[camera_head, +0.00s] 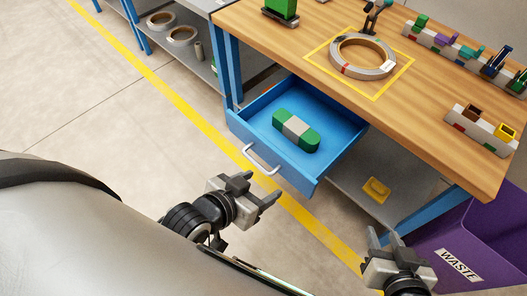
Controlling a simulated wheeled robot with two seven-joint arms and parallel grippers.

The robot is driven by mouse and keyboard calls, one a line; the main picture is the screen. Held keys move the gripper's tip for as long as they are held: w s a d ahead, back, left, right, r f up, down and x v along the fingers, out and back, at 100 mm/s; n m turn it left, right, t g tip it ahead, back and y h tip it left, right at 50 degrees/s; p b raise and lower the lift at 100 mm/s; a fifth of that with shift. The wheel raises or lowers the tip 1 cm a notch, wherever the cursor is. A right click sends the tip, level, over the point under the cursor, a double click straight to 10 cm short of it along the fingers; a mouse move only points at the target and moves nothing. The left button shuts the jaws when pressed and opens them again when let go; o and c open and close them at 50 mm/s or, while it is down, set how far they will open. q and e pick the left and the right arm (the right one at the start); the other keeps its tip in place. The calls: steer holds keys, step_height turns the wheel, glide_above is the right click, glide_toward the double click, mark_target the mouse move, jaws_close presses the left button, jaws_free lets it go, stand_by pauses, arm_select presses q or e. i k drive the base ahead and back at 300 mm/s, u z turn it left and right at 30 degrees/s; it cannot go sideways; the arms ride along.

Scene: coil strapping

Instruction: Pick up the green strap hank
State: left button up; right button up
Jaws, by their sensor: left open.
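The green strap hank (296,129), green with a grey band around its middle, lies in the open blue drawer (263,108) under the workbench. My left gripper (262,190) is open and empty, in front of the drawer and below its handle (261,160), apart from both. My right gripper (385,241) is at the lower right, beside the waste bin. Its two fingers stand apart with nothing between them.
The wooden bench (300,46) holds a metal coil (362,56) inside a yellow square and racks of small coloured parts. A purple waste bin (480,235) stands at the right. A lower shelf (350,180) carries a yellow item (376,189).

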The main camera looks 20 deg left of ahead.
mark_target(298, 131)
steer(key=u, duration=2.65)
steer(key=i, duration=2.4)
steer(key=z, duration=3.45)
